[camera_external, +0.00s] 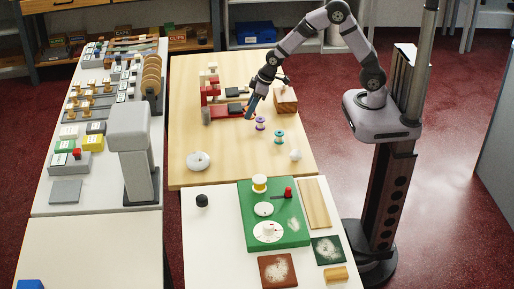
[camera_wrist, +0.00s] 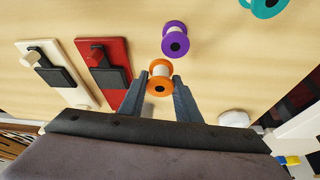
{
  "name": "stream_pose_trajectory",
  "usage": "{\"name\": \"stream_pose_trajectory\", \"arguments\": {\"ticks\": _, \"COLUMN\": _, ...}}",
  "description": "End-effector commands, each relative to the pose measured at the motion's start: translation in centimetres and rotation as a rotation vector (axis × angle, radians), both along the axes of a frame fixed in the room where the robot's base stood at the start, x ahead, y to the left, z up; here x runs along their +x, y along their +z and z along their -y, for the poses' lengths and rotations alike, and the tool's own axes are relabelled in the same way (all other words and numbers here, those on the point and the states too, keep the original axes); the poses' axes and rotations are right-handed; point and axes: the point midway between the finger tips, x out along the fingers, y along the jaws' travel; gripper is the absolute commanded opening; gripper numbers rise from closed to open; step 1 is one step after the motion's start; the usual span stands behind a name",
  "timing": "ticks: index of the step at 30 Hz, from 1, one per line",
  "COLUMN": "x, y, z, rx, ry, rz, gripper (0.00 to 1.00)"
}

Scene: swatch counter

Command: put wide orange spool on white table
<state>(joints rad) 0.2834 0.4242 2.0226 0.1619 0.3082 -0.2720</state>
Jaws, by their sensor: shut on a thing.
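My gripper (camera_external: 250,109) is over the wooden table, beside the red and black blocks. In the wrist view its two fingertips (camera_wrist: 159,86) are shut on the orange spool (camera_wrist: 160,78), which has orange rims and a pale middle. In the outside view the spool is mostly hidden by the fingers, and I cannot tell whether it touches the wood. A purple spool (camera_external: 260,123) and a teal spool (camera_external: 279,137) stand nearby on the wood. The white table (camera_external: 213,245) is in front of the wooden one, with bare surface at its left.
The white table carries a green board (camera_external: 290,236) with a yellow spool (camera_external: 260,183), a black knob (camera_external: 202,200), a wooden strip (camera_external: 315,203) and dusty square plates. A white disc (camera_external: 199,161) and a small white lump (camera_external: 295,155) lie on the wooden table (camera_external: 240,172).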

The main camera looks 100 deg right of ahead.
Motion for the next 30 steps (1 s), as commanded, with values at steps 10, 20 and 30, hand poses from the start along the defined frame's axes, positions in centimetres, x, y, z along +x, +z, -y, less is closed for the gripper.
{"name": "stream_pose_trajectory", "arguments": {"ticks": 10, "x": -0.1, "y": -2.0, "z": 0.0, "rx": 0.001, "ry": 0.000, "rz": -0.005, "gripper": 0.05}}
{"name": "stream_pose_trajectory", "arguments": {"ticks": 20, "x": 0.0, "y": -4.0, "z": 0.0, "rx": -0.001, "ry": 0.000, "rz": 0.000, "gripper": 0.05}}
{"name": "stream_pose_trajectory", "arguments": {"ticks": 30, "x": 0.0, "y": -4.3, "z": 0.0, "rx": -0.001, "ry": 0.000, "rz": 0.000, "gripper": 0.35}}
